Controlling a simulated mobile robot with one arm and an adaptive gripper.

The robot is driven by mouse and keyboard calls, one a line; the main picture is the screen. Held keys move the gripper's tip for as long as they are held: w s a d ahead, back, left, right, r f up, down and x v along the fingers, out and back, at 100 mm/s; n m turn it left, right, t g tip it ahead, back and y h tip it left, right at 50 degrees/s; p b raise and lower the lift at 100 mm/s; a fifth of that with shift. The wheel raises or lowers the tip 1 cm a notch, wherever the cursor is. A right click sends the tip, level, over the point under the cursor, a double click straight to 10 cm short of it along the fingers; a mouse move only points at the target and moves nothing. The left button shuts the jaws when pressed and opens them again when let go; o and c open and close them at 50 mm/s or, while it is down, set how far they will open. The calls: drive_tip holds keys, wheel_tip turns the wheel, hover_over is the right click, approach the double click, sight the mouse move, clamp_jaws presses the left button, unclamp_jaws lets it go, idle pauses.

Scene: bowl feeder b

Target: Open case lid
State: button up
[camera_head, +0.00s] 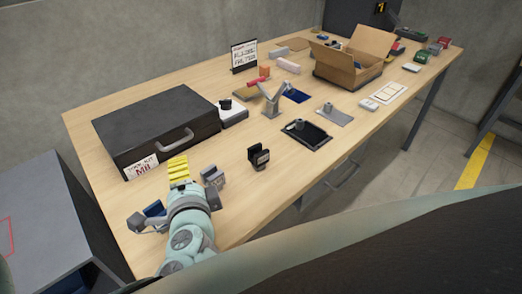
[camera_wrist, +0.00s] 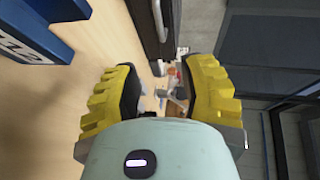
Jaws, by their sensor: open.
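The black case (camera_head: 158,112) lies on the left part of the table with its lid down. Its grey handle (camera_head: 176,140) is on the front face. In the wrist view, the case's dark side (camera_wrist: 146,22) and handle (camera_wrist: 160,18) show at the top centre. My gripper (camera_head: 178,167) has yellow fingers and is just in front of the case, below the handle in the head view. It also shows in the wrist view (camera_wrist: 160,72), with its fingers apart and nothing between them. I cannot tell its exact distance from the case.
A white label card (camera_head: 141,167) is at the case's front left. A small black stand (camera_head: 258,156), a grey block (camera_head: 213,178) and a black tray (camera_head: 306,134) are to the right. An open cardboard box (camera_head: 347,67) stands farther back. A blue object (camera_wrist: 32,40) is left in the wrist view.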

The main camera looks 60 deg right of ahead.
sight(179, 144)
drive_tip(key=p+x, duration=0.3)
drive_tip(key=x, duration=1.2)
drive_tip(key=shift+w+a+f, duration=0.1)
drive_tip(key=shift+w, duration=0.1)
clamp_jaws()
idle(0.5)
